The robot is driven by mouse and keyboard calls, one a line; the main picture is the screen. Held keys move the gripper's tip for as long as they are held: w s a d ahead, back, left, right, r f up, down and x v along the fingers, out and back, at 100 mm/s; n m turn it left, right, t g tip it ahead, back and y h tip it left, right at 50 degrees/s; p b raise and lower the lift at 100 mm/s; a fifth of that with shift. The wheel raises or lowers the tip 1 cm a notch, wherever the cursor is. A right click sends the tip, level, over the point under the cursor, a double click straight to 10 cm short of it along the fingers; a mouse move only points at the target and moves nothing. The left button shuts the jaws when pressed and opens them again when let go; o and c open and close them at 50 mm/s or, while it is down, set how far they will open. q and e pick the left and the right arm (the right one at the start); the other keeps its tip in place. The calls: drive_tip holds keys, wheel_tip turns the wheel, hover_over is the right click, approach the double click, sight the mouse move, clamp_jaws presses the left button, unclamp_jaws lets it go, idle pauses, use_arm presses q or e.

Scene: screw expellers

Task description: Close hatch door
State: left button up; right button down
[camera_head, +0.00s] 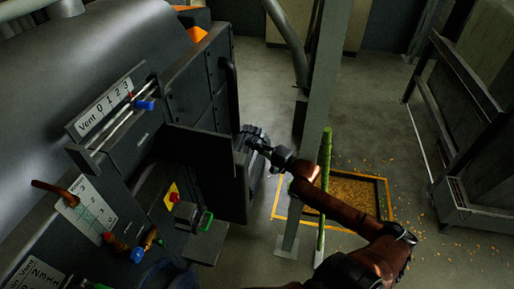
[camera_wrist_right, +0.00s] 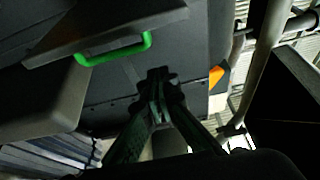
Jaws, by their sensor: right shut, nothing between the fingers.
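A flat grey panel (camera_head: 207,246) with a green handle (camera_head: 205,222) juts from the dark machine's front, low in the head view. I take it for the hatch door, but cannot be sure. In the wrist view the green handle (camera_wrist_right: 115,50) shows at upper left under a grey plate. My right gripper (camera_head: 247,138) is shut and empty, beyond and to the right of the handle, by a dark upright plate (camera_head: 200,146). Its closed fingers show in the wrist view (camera_wrist_right: 157,82), apart from the handle. My left gripper is not in view.
The machine (camera_head: 110,50) fills the left, with a vent scale (camera_head: 102,108), levers and a red button (camera_head: 173,197). A grey post (camera_head: 325,80) and green pole (camera_head: 325,180) stand near my right arm. A yellow-edged floor pit (camera_head: 350,190) lies behind. Open floor lies farther back.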

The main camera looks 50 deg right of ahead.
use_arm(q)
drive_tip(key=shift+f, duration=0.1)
use_arm(e)
drive_tip(key=w+a, duration=0.1)
drive_tip(key=a, duration=0.1)
drive_tip(key=w+a, duration=0.2)
drive_tip(key=shift+a, duration=0.1)
drive_tip(key=shift+s, duration=0.1)
idle(0.3)
